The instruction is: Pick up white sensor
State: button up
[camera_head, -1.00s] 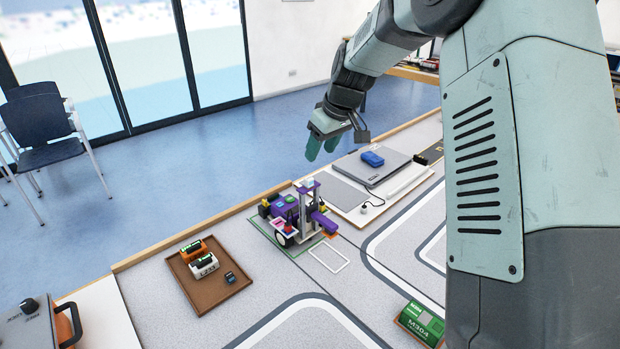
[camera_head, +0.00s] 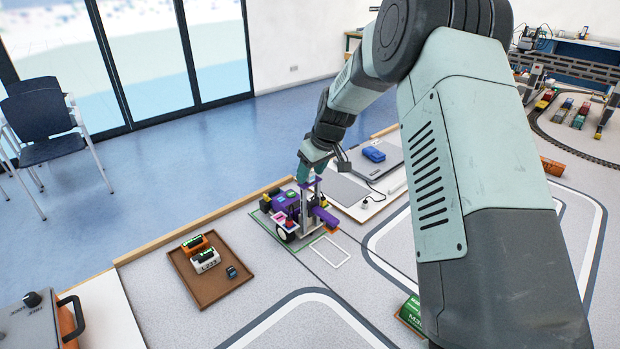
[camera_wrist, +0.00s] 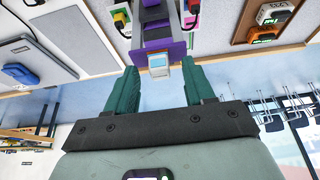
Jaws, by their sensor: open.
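The white sensor (camera_wrist: 160,66) is a small white block with a light blue-grey face, mounted on the purple top of a wheeled model vehicle (camera_head: 287,212). In the wrist view the vehicle's purple and grey body (camera_wrist: 155,28) extends upward behind the sensor. My gripper (camera_head: 309,174) is open, above the vehicle's upright mast, with its fingers pointing down. In the wrist view my two green fingers (camera_wrist: 162,76) stand to either side of the sensor, with a visible gap on each side. In the head view the fingers hide most of the sensor.
A brown tray (camera_head: 207,296) with orange and white blocks and a small dark piece lies left of the vehicle.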

aim_at(311, 174)
grip_shut()
notch_tip(311, 174, up, 10)
dwell(0.7)
